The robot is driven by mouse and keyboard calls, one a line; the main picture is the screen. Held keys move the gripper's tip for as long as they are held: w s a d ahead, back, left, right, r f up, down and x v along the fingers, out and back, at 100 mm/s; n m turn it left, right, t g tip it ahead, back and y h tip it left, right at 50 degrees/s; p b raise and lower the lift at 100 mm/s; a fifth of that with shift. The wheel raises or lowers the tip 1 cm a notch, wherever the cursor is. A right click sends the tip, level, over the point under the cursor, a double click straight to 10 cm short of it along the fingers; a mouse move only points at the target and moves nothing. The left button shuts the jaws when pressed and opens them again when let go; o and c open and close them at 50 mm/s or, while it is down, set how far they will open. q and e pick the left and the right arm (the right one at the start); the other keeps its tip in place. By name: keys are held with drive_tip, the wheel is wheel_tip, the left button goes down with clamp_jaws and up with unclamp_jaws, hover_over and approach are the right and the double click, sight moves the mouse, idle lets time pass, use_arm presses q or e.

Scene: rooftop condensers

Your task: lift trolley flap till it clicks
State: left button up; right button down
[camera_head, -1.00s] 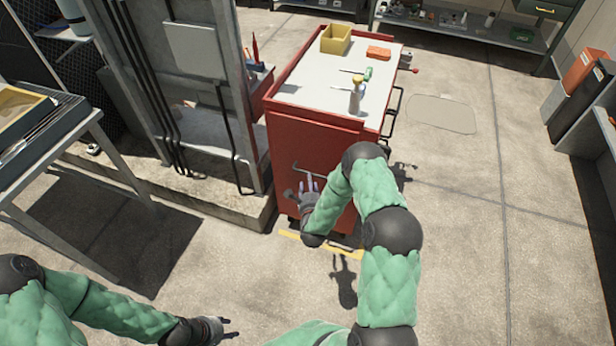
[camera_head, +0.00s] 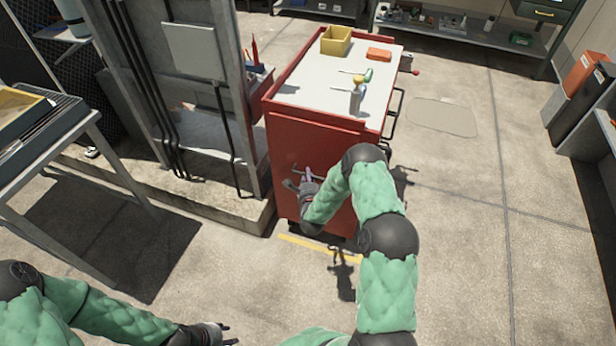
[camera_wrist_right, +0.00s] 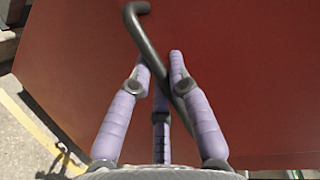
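The red trolley (camera_head: 300,145) with a pale top stands in the middle of the head view. A dark bent bar handle (camera_wrist_right: 148,35) runs along its near red face, which fills the right wrist view. My right gripper (camera_head: 308,173) is at this face. Its purple fingers (camera_wrist_right: 158,64) are drawn together on the bar, which passes between the tips; part of the bar is hidden behind a finger. The flap's edges are not clear, and my right arm covers part of the face. My left gripper (camera_head: 230,334) is open and empty, low in the head view, away from the trolley.
On the trolley top are a yellow bin (camera_head: 336,40), an orange block (camera_head: 379,55) and a spray bottle (camera_head: 356,97). A grey metal frame (camera_head: 243,120) on a concrete plinth stands close left. A table (camera_head: 62,135) is further left. Floor on the right is clear.

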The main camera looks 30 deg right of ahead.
drive_tip(key=s+a+r+m+g+y+p, duration=0.2)
drive_tip(key=s+a+r+g+y+p, duration=0.35)
drive_tip(key=s+a+r+p, duration=0.7)
wheel_tip(320, 180, up, 14)
drive_tip(key=a+m+g+y+p, duration=0.1)
drive_tip(key=g+y+p, duration=0.4)
drive_tip(key=p, duration=1.9)
drive_tip(key=shift+w+a+r+m+g+p, duration=0.15)
drive_tip(key=shift+w+m+g+p, duration=0.15)
drive_tip(key=shift+m+g+p, duration=0.1)
